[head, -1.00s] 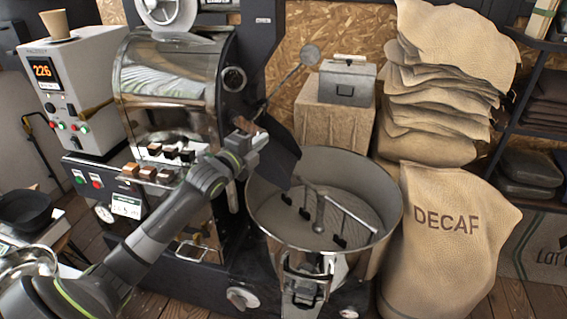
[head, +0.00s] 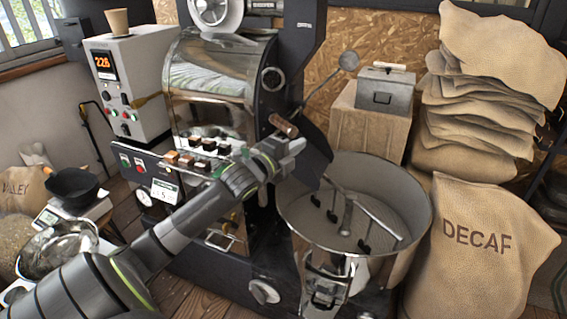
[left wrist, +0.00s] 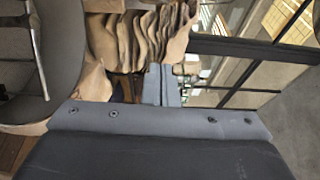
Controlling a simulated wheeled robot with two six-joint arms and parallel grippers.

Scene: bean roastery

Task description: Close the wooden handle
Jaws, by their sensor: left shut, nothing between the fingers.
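The wooden handle (head: 283,125) is a short brown grip on the front of the roaster (head: 213,88), just above the dark chute (head: 314,158) over the round cooling tray. My left gripper (head: 298,146) is shut and empty, just below and to the right of the handle in the head view. I cannot tell whether it touches the handle or the chute. In the left wrist view the fingers (left wrist: 161,86) are together, and the handle does not show. My right gripper is in neither view.
The round metal cooling tray (head: 420,225) with stirring arms stands below the gripper. A rod with a round end (head: 348,62) rises behind the handle. Several wooden knobs (head: 190,157) line the roaster's front. A DECAF sack (head: 480,260) stands at the right.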

